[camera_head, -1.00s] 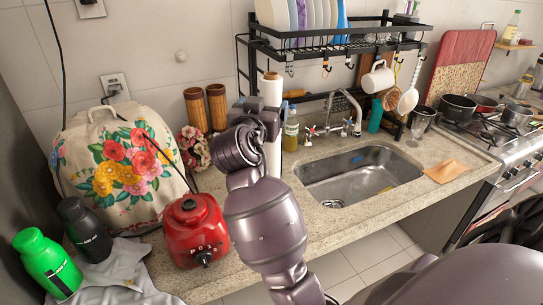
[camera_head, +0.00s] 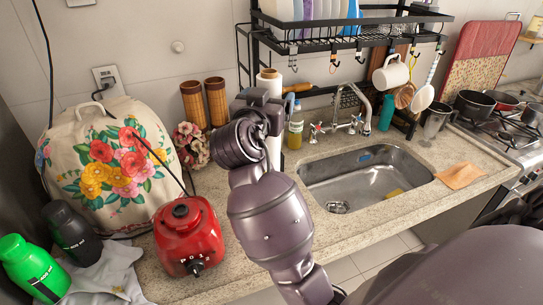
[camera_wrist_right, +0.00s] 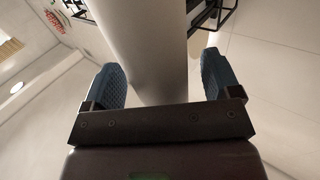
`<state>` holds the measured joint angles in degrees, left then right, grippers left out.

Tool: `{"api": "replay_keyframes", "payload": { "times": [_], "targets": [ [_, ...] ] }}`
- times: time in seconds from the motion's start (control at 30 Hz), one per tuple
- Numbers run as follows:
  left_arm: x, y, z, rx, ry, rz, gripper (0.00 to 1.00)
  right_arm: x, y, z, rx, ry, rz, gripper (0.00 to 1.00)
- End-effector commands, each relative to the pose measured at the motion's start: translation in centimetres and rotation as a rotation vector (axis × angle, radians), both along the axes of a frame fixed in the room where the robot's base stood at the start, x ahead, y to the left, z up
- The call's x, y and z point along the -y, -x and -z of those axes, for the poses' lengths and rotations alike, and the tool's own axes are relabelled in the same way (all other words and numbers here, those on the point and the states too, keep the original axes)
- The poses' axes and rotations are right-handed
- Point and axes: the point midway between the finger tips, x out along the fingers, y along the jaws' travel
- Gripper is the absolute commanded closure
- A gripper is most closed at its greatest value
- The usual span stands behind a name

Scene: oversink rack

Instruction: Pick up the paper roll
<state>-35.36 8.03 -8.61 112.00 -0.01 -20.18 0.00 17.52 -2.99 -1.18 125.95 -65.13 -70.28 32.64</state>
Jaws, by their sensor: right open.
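The paper roll (camera_head: 271,85) is a white upright cylinder on the counter, left of the sink. My right gripper (camera_head: 260,108) is in front of it and hides its middle part in the head view. In the right wrist view the pale roll (camera_wrist_right: 148,45) passes between the two blue-padded fingers of my right gripper (camera_wrist_right: 162,78). My left gripper is not in view.
A soap bottle (camera_head: 295,130) stands just right of the roll, by the sink (camera_head: 365,180). Pink flowers (camera_head: 190,145), bamboo cylinders (camera_head: 193,105) and a red blender base (camera_head: 188,237) are on the left.

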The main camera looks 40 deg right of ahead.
Motion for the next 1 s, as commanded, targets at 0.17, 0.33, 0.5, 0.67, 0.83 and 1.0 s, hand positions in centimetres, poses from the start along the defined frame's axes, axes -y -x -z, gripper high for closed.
{"api": "replay_keyframes", "payload": {
  "times": [0.17, 0.33, 0.5, 0.67, 0.83, 1.0],
  "targets": [
    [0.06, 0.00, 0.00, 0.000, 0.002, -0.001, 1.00, -0.13, 0.16, 0.01, 0.000, 0.000, 0.001, 0.17],
    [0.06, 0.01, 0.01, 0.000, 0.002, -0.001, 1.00, -0.13, 0.17, 0.00, 0.000, 0.000, 0.001, 0.17],
    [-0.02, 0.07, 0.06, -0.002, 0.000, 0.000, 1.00, -0.13, 0.16, -0.01, 0.000, 0.000, 0.001, 0.38],
    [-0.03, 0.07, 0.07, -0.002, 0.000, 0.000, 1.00, -0.13, 0.16, -0.01, 0.000, 0.000, 0.002, 0.63],
    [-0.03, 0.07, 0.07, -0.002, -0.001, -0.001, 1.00, -0.12, 0.16, -0.02, 0.001, 0.001, 0.001, 0.88],
    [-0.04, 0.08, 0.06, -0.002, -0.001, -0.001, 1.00, -0.13, 0.16, -0.06, 0.001, 0.001, 0.001, 0.88]
  ]
}}
